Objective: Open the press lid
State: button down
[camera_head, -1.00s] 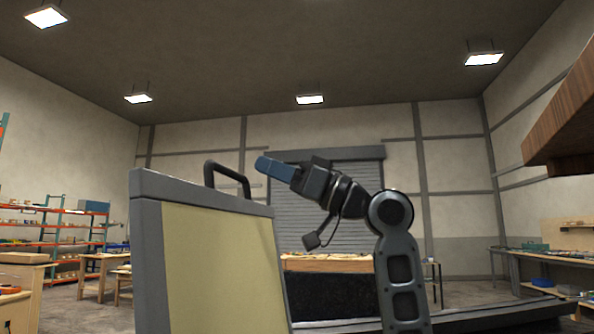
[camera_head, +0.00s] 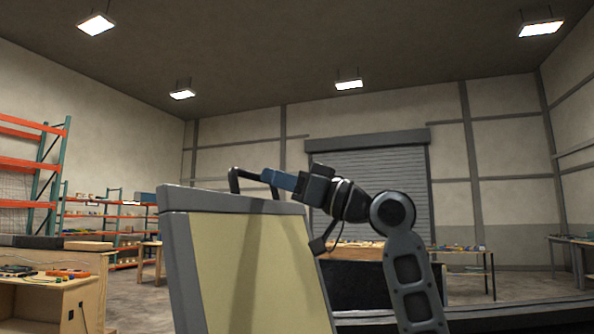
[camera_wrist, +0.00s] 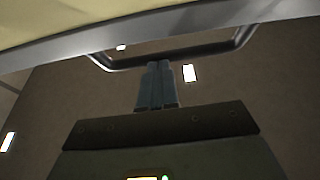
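The press lid (camera_head: 245,265) stands raised and tilted at the centre-left of the head view, a pale yellow panel in a grey frame. Its black bar handle (camera_head: 246,174) sticks up from the top edge. The handle bar (camera_wrist: 205,58) also crosses the top of the wrist view, under the lid edge (camera_wrist: 130,42). My gripper (camera_head: 268,176) has its blue fingers together, with the tips overlapping the right end of the handle in the head view. In the wrist view the fingertips (camera_wrist: 158,64) meet the bar's line; contact is unclear. The press body is mostly hidden.
A wooden workbench (camera_head: 48,300) with small items is at the lower left, with orange shelving (camera_head: 35,165) behind it. Another table (camera_head: 465,252) stands behind my arm. A roller door (camera_head: 385,185) is in the far wall.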

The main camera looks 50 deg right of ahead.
jog(key=w+a+f+b, duration=0.1)
jog(key=w+a+f, duration=0.1)
jog(key=w, duration=0.7)
jog(key=shift+a+f, duration=0.4)
jog(key=shift+a, duration=0.3)
jog(key=shift+r, duration=0.1)
